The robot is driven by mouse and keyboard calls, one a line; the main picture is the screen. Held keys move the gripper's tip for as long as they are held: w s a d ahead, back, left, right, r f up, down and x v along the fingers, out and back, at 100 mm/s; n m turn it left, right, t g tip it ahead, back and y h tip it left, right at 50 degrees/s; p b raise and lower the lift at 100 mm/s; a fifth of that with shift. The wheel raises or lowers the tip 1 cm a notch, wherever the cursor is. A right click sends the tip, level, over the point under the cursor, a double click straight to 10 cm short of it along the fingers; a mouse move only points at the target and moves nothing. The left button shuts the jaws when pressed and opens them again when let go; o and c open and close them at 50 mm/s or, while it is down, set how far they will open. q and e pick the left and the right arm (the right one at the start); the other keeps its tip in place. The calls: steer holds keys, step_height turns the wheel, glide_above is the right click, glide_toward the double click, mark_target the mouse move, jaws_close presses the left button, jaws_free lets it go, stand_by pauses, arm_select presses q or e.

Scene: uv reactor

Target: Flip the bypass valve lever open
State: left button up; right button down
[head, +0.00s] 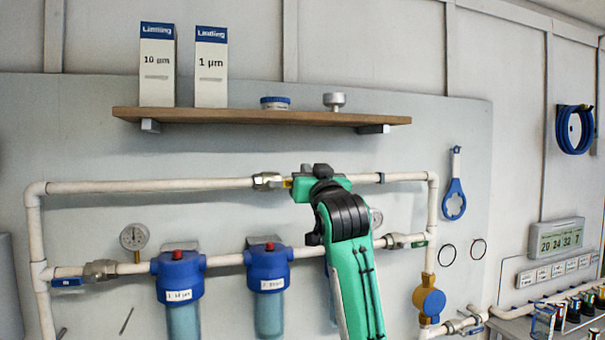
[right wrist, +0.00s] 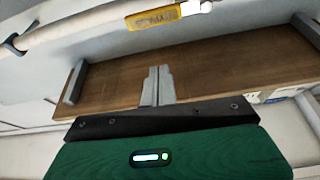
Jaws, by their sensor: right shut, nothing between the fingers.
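The bypass valve (head: 268,181) sits on the upper white pipe below the shelf. Its yellow lever (head: 287,183) shows only as a small piece in the head view, with the rest hidden behind my right gripper (head: 306,184). In the right wrist view the yellow lever (right wrist: 165,16) with lettering lies at the top edge, beyond the fingertips. My right gripper's fingers (right wrist: 157,85) are shut with nothing between them and look apart from the lever in that view. I cannot tell the exact gap. My left gripper is not in view.
A wooden shelf (head: 250,116) with two filter boxes (head: 212,72) runs above the pipe. Blue filter housings (head: 179,277) and a pressure gauge (head: 133,237) are on the lower line. A blue wrench (head: 454,198) hangs at the right. The wall between shelf and pipe is clear.

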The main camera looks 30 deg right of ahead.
steer(key=b+v, duration=0.1)
steer(key=v, duration=0.3)
steer(key=shift+s, duration=0.25)
